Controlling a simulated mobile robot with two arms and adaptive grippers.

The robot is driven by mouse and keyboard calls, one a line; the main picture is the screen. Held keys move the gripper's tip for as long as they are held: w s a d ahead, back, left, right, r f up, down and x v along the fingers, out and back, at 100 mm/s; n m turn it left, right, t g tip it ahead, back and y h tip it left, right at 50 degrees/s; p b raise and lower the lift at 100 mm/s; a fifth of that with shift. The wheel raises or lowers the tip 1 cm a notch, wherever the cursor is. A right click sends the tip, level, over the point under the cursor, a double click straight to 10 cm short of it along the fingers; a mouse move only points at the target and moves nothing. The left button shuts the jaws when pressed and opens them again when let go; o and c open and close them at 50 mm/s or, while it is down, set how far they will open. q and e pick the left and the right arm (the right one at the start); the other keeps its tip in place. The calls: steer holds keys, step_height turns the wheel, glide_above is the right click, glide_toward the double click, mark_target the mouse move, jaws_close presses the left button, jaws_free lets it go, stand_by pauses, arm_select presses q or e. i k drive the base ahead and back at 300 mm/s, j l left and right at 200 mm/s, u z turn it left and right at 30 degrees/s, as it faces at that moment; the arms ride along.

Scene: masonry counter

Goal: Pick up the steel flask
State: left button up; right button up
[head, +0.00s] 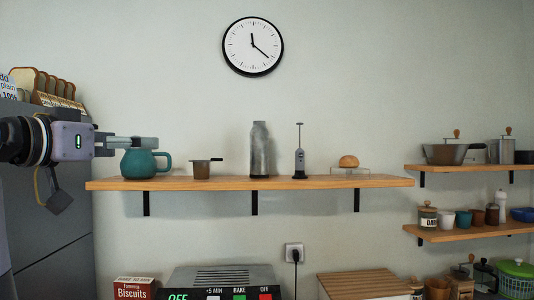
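The steel flask (260,150) is a tall grey metal bottle standing upright near the middle of the long wooden wall shelf (330,181). My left gripper (152,143) comes in from the left, well to the left of the flask and apart from it. Its fingers point right and overlap the top of a teal pot in the picture. I see the fingers edge-on and cannot tell whether they are open or shut, or whether they touch the pot. My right gripper is not in view.
On the shelf, the teal pot (141,164) and a small brown pan (201,170) stand left of the flask. A frother (300,162) stands close on its right, then a bun (348,161) on a clear stand. A wall clock (253,47) hangs above.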

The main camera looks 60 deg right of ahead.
mark_target(259, 135)
steer(key=i+l, duration=0.1)
steer(key=l, duration=0.55)
steer(key=i+l, duration=0.1)
steer(key=l, duration=1.2)
steer(key=i, duration=0.05)
